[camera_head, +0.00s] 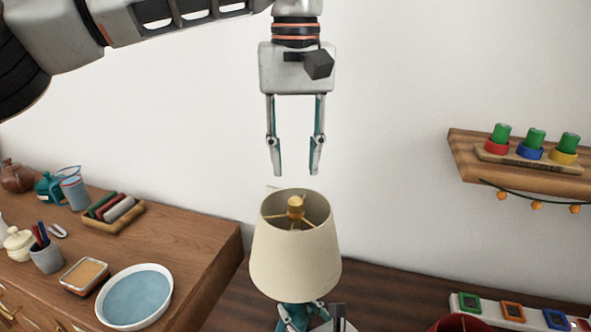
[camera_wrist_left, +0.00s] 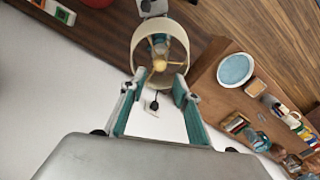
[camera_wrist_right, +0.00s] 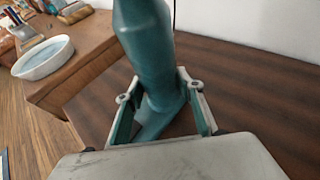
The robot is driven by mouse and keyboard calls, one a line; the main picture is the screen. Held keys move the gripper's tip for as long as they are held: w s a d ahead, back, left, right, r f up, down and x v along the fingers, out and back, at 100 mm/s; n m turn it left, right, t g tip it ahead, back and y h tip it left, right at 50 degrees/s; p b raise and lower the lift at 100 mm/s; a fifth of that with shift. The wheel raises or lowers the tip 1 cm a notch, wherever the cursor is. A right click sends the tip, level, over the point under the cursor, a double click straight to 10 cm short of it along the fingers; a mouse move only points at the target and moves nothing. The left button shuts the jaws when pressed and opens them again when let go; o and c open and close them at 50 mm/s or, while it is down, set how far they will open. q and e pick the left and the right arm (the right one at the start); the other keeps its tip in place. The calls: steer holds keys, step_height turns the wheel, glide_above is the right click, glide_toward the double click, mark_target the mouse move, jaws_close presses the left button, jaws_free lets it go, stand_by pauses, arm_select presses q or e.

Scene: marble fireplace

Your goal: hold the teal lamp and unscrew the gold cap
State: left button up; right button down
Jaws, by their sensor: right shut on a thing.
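The teal lamp (camera_head: 294,316) stands upright on the dark wooden surface under a cream shade (camera_head: 296,257). The gold cap (camera_head: 296,202) sits at the centre of the shade's top opening, and it also shows in the left wrist view (camera_wrist_left: 159,66). My left gripper (camera_head: 295,172) points down above the cap, open and empty, with a gap between its fingertips and the cap. My right gripper (camera_wrist_right: 161,88) is shut on the lamp's teal body (camera_wrist_right: 147,50), low down. In the head view the shade hides most of this grasp.
A wooden cabinet at left holds a white dish with blue inside (camera_head: 138,297), a pen cup (camera_head: 46,257) and jars. A wall shelf (camera_head: 470,165) with green-topped pegs is at right. A white strip with coloured frames (camera_head: 512,312) lies lower right. Space around my left gripper is clear.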

mark_target(295, 199)
arm_select(q)
steer(key=shift+f, duration=3.9)
